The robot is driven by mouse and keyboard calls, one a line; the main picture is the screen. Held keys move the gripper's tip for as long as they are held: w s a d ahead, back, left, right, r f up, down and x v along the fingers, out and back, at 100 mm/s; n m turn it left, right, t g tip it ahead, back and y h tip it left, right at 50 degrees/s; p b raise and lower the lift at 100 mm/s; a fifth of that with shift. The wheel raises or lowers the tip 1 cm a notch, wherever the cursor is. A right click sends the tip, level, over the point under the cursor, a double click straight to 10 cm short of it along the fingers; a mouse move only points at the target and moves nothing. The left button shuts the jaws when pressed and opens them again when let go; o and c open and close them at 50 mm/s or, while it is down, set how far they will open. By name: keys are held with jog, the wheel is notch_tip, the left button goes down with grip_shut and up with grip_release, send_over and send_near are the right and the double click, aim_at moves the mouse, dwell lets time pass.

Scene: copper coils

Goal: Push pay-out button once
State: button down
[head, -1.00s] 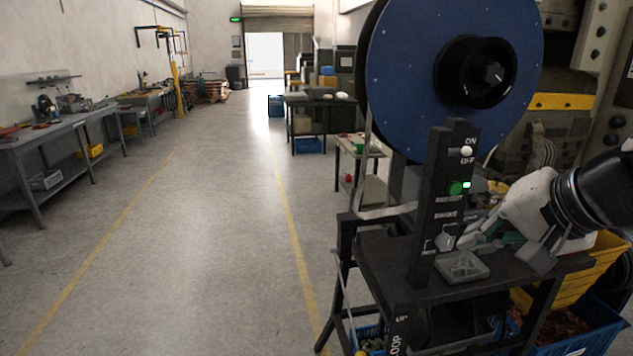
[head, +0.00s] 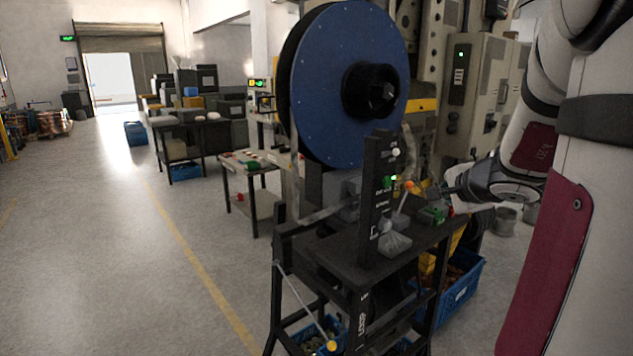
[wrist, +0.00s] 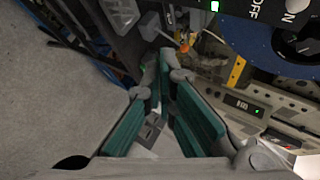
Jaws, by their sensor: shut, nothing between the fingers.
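The black control panel (head: 375,205) stands upright on the dark machine table, below the blue reel. The small labels are too blurred to read. In the wrist view the panel's ON/OFF end shows at the top edge, with the lit indicator (wrist: 214,6); the green button is not clearly visible there. My gripper (wrist: 165,58) has teal pads, is shut and empty, and points toward the panel area. In the head view its fingertips are hard to make out.
The blue reel (head: 345,85) rises behind the panel. An orange-tipped lever (head: 409,185) stands just right of it. A blue crate (head: 455,285) is under the table.

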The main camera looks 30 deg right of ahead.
aim_at(387, 182)
jog(key=shift+w, duration=0.1)
jog(key=w, duration=0.8)
jog(key=shift+w+a+b, duration=0.35)
jog(key=shift+a, duration=0.05)
jog(key=shift+w, duration=0.1)
dwell(1.2)
jog(key=shift+w, duration=0.3)
jog(key=shift+w+b, duration=0.35)
jog(key=shift+w, duration=0.2)
dwell(0.7)
jog(key=shift+s, duration=0.95)
